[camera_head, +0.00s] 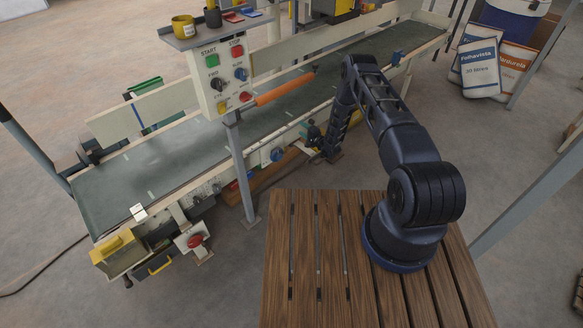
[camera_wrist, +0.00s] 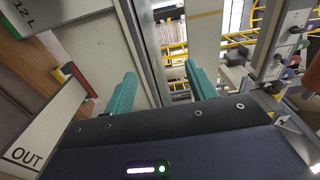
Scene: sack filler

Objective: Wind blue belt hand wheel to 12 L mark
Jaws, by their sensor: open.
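A small blue round hand wheel (camera_head: 277,154) sits on the near side of the long conveyor in the head view, left of my gripper (camera_head: 313,133). My gripper is low beside the conveyor frame, apart from that wheel. In the wrist view my gripper (camera_wrist: 161,68) shows two teal fingers spread wide, with nothing held between them. A plate marked 12 L (camera_wrist: 27,12) shows at the upper left of the wrist view. An arm-like plate marked OUT (camera_wrist: 45,135) lies at the left. I cannot make out the blue wheel in the wrist view.
The conveyor belt (camera_head: 165,160) runs diagonally behind my gripper. A post carries a control panel (camera_head: 222,80) with an orange bar (camera_head: 285,88) reaching right. A slatted wooden deck (camera_head: 315,250) lies in front. Sacks (camera_head: 480,68) stand at upper right.

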